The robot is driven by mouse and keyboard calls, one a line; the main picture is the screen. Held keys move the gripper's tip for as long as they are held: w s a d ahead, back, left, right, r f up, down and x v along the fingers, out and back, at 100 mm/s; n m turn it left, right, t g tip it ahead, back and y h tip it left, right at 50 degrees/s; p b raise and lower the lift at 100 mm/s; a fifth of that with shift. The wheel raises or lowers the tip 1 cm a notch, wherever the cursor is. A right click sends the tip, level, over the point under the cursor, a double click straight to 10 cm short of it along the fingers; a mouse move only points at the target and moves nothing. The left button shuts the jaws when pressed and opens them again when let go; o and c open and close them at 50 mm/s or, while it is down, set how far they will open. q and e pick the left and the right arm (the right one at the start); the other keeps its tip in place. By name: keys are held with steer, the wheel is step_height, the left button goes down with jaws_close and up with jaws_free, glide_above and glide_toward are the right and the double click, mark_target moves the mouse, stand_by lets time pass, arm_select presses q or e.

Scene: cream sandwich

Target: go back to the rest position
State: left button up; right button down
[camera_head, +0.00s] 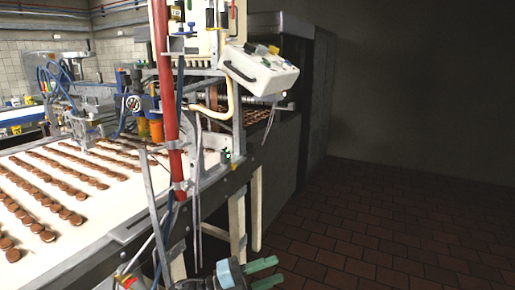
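My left gripper (279,271) is at the bottom of the head view, low in front of the machine's legs. Its two green fingers point right and stand apart with nothing between them, so it is open and empty. Part of its blue and grey body shows; the bottom edge of the picture cuts off the arm behind it. My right gripper is not in view.
A white conveyor (85,215) with rows of brown round biscuits fills the left. A red post (166,90) and machine frame stand beside it. A white control box (258,72) juts out above. The tiled floor (390,235) is clear at right.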

arm_select(q)
steer(key=s+a+f+n+t+y, duration=0.4)
steer(key=s+a+f+n+y, duration=0.45)
steer(key=f+n, duration=0.4)
steer(key=s+a+f+n+t+y, duration=0.4)
steer(key=s+a+f+n+y, duration=0.4)
steer(key=f+n, duration=0.45)
steer(key=s+a+f+n+g+y, duration=0.1)
steer(key=s+a+f, duration=0.1)
steer(key=s, duration=0.4)
steer(key=s+a+f+n+g, duration=0.2)
steer(key=s+a+f, duration=0.1)
steer(key=s, duration=0.3)
steer(key=shift+s+a+n+y, duration=0.15)
steer(key=shift+a+n+y, duration=0.2)
steer(key=shift+a, duration=0.45)
steer(key=shift+f, duration=0.1)
